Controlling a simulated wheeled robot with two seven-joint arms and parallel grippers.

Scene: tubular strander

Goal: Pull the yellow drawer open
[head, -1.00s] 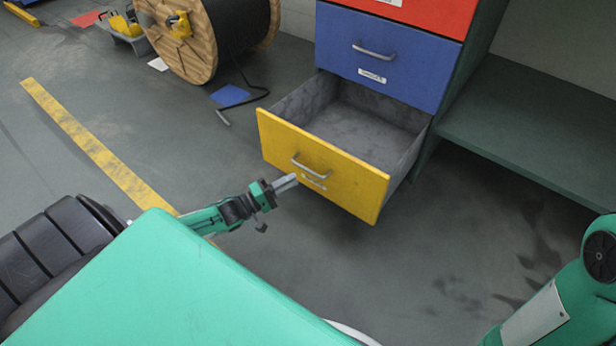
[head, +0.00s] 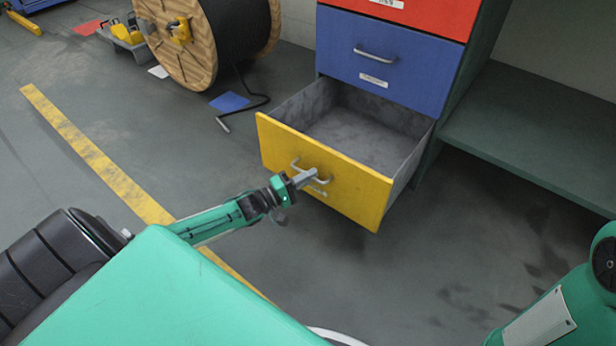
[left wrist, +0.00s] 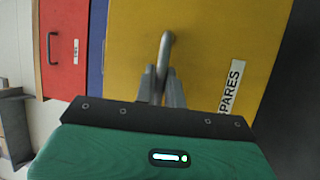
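The yellow drawer (head: 345,193) is the lowest of the stack and stands well out, its grey inside showing empty. Its metal bar handle (head: 296,164) is on the front. My left gripper (head: 308,177) is at this handle. In the left wrist view, its two fingers (left wrist: 163,84) lie close on either side of the handle (left wrist: 165,50), with little or no gap. The yellow front (left wrist: 215,45) fills the middle there, with a white "SPARES" label. My right gripper is not in view.
The blue drawer (head: 410,65) and red drawer (head: 430,15) above are shut. A dark green shelf (head: 530,130) stands at right. A wooden cable reel (head: 185,50) and a blue mat (head: 230,102) lie back left. The floor before the drawer is clear.

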